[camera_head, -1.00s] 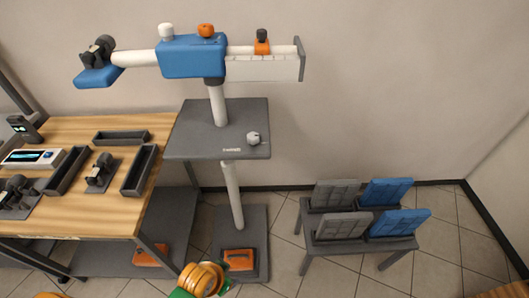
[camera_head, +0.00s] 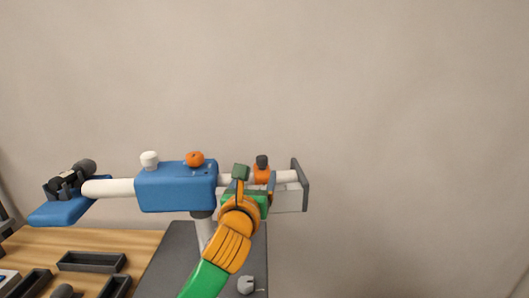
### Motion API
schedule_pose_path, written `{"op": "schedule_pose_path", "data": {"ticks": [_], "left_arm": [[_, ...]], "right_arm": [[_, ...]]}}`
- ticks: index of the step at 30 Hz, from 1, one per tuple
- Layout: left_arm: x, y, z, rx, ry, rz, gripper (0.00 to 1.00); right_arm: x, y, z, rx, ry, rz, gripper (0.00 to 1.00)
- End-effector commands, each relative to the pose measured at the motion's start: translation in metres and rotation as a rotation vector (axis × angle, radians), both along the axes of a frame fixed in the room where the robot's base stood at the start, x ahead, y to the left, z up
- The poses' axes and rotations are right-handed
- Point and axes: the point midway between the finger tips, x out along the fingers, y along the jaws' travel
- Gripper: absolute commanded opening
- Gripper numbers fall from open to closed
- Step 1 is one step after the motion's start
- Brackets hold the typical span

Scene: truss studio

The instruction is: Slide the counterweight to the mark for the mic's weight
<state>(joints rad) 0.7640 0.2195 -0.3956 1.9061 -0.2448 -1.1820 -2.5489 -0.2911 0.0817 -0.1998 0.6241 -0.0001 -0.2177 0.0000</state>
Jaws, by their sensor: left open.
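The counterweight (camera_head: 262,174) is an orange block with a dark knob on the white boom (camera_head: 288,176), right of the blue boom head (camera_head: 176,188). A pale scale plate (camera_head: 290,200) hangs below the boom; its marks are partly hidden by my arm. My left gripper (camera_head: 256,180) is open at the counterweight, with one finger left of it and one near its right side. I cannot tell whether they touch it. The dark mic (camera_head: 70,180) sits on the blue cradle (camera_head: 60,212) at the boom's left end. My right gripper is out of view.
A grey end plate (camera_head: 300,186) closes the boom's right end. An orange knob (camera_head: 195,159) and a white knob (camera_head: 149,160) top the boom head. A wooden table (camera_head: 45,243) with dark trays (camera_head: 92,262) stands lower left. Right of the boom is bare wall.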

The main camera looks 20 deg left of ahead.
Motion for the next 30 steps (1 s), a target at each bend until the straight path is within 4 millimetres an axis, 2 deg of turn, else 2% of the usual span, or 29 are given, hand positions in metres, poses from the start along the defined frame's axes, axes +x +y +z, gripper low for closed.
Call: {"op": "schedule_pose_path", "data": {"ticks": [1, 3, 18, 30], "left_arm": [[0.001, 0.005, 0.014, 0.027, -0.032, 0.012, 0.67], [0.003, 0.005, 0.019, 0.055, -0.037, 0.013, 0.67], [0.065, 0.012, 0.019, 0.056, -0.033, 0.011, 0.67], [0.072, 0.012, 0.017, 0.057, -0.034, 0.009, 0.67]], "right_arm": [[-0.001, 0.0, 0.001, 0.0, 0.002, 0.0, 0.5], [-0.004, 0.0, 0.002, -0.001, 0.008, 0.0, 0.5], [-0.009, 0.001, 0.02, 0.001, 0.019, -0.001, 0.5], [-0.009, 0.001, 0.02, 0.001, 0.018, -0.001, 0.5]]}}
